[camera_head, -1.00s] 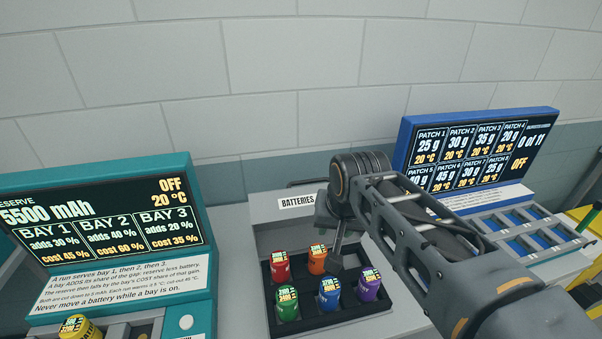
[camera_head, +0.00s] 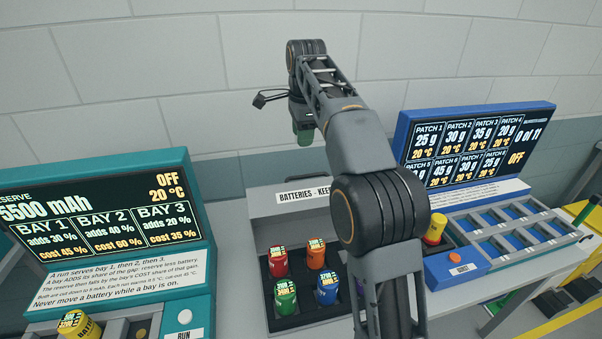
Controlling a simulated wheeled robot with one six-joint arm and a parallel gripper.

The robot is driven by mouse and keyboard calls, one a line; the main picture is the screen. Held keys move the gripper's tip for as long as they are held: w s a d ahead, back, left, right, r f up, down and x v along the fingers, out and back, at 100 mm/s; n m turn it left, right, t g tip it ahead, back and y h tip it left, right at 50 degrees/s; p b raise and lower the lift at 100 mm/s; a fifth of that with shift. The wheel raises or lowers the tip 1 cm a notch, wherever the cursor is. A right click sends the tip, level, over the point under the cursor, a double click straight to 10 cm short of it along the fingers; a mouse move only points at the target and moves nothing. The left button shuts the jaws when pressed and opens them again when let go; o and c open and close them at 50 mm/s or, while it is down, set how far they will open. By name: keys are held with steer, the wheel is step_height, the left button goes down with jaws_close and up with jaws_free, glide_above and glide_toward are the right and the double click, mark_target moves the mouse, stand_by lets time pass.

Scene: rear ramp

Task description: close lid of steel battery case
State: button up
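The steel battery case (camera_head: 262,238) is a grey box below the arm, with a pale label starting "BATTERIES - KEE" on its raised back panel (camera_head: 263,205). That panel appears to be the lid standing open; my arm covers its right part. Red (camera_head: 278,262), orange (camera_head: 316,254), green (camera_head: 286,298) and blue (camera_head: 327,288) batteries stand in its black tray (camera_head: 268,317). My gripper (camera_head: 304,137) is raised in front of the wall, above and behind the case, apart from it. Its fingers are small and dark, with a greenish part below; whether they are open is unclear.
A teal bay console (camera_head: 200,215) stands on the left, with a yellow battery (camera_head: 78,325) in front. On the right is a blue-framed patch screen (camera_head: 405,128) above a panel of blue slots (camera_head: 520,228). A yellow-red battery (camera_head: 435,229) stands beside my arm.

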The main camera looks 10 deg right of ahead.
mark_target(301, 176)
steer(key=f, duration=0.4)
steer(key=w+f, duration=0.1)
steer(key=f, duration=0.3)
steer(key=f+b, duration=0.1)
steer(key=f, duration=0.4)
steer(key=shift+w, duration=0.3)
steer(key=shift+c, duration=0.2)
jaws_close()
